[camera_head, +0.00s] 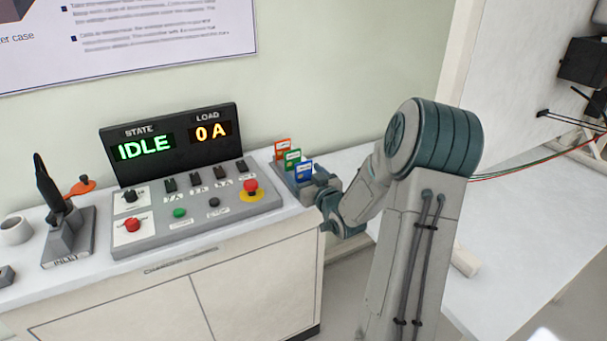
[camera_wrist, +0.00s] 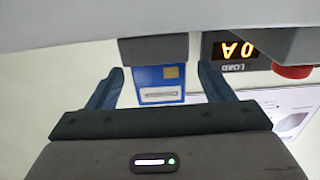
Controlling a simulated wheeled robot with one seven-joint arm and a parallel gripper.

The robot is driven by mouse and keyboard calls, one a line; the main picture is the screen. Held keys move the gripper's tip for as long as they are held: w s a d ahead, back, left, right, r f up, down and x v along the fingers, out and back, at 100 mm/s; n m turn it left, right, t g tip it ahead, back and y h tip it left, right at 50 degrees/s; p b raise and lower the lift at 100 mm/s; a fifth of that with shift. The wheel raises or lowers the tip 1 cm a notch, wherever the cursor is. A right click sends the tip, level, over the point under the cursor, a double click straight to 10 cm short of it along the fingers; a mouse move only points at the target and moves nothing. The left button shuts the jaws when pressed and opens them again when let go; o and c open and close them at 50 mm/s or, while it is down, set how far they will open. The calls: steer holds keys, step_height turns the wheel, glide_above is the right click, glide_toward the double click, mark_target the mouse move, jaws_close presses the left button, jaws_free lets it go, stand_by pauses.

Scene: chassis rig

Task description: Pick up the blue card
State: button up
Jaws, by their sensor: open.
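The blue card (camera_head: 303,170) stands upright in a small grey holder (camera_head: 278,176) on the cabinet top, right of the control panel. It is the nearest of the cards there. My gripper (camera_head: 316,186) is close at its right in the head view and covers part of the holder. In the wrist view, which looks upside down, the blue card (camera_wrist: 148,78) shows a gold chip and a pale strip. My gripper's two fingers (camera_wrist: 161,70) are apart, one on each side of the card, with visible gaps. No finger visibly touches the card.
An orange card (camera_head: 282,148) and a green card (camera_head: 292,159) stand behind the blue card. The control panel (camera_head: 225,207), with its red emergency button (camera_head: 251,186), is close to the left. A white table (camera_head: 530,240) lies to the right.

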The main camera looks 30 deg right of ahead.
mark_target(304, 173)
steer(key=shift+w, duration=1.55)
steer(key=c, duration=1)
steer(key=shift+r, duration=0.1)
steer(key=shift+c, duration=0.2)
